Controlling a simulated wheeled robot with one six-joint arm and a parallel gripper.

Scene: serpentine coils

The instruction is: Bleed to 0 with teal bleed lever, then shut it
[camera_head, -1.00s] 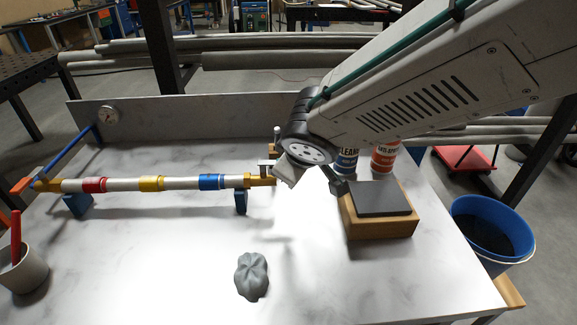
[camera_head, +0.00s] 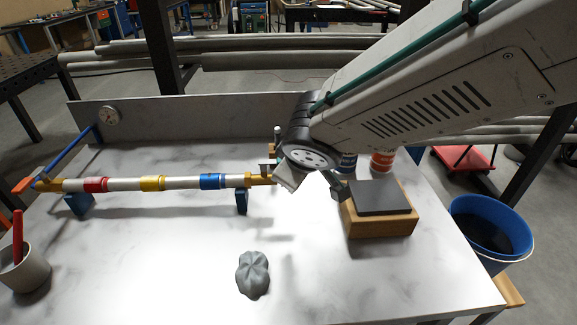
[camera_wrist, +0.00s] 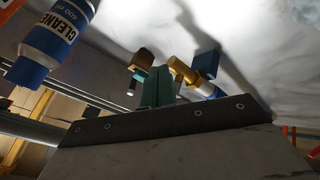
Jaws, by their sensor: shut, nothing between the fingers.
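A straight pipe (camera_head: 125,184) with red, yellow and blue bands lies across the left of the bench, with a brass fitting (camera_head: 260,180) at its right end. My gripper (camera_head: 287,177) is beside that fitting; its fingertips are not clear. I cannot tell whether my gripper touches the teal piece. A round gauge (camera_head: 111,116) is on the back panel; its reading is too small to tell.
A wooden block with a dark top (camera_head: 380,198) and two bottles, one blue (camera_head: 347,162) and one red (camera_head: 383,161), stand right of my gripper. A grey lump (camera_head: 253,274) lies in front.

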